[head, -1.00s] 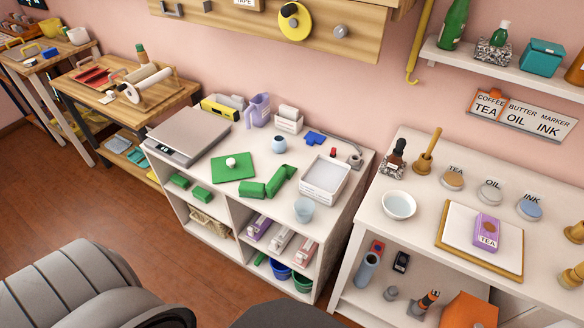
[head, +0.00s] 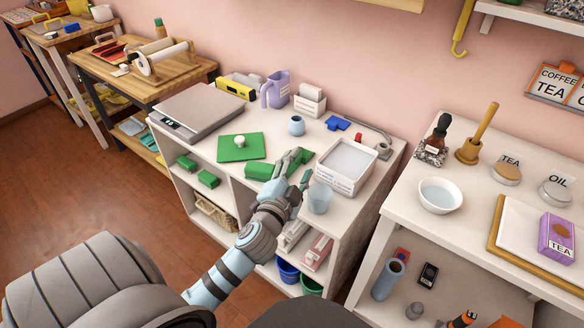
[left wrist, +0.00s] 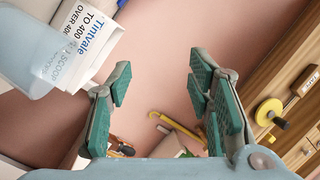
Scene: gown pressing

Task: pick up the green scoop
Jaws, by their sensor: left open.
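The green scoop (head: 259,171) lies on the white counter, between the green board and the white tub. Its left, block-like part shows in the head view; my left gripper covers the rest. My left gripper (head: 302,166) is over the counter at the scoop's right side, with its fingers spread. In the left wrist view the gripper (left wrist: 160,75) is open with nothing between its green-padded fingers. The scoop does not show in that view. I cannot tell whether a finger touches the scoop. My right gripper is not in view.
A translucent blue cup (head: 320,199) stands close right of my left gripper, and the white tub (head: 347,165) is behind it. A green board (head: 241,147) with a white knob, a small blue jar (head: 296,125) and a scale (head: 199,109) share the counter (head: 213,133).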

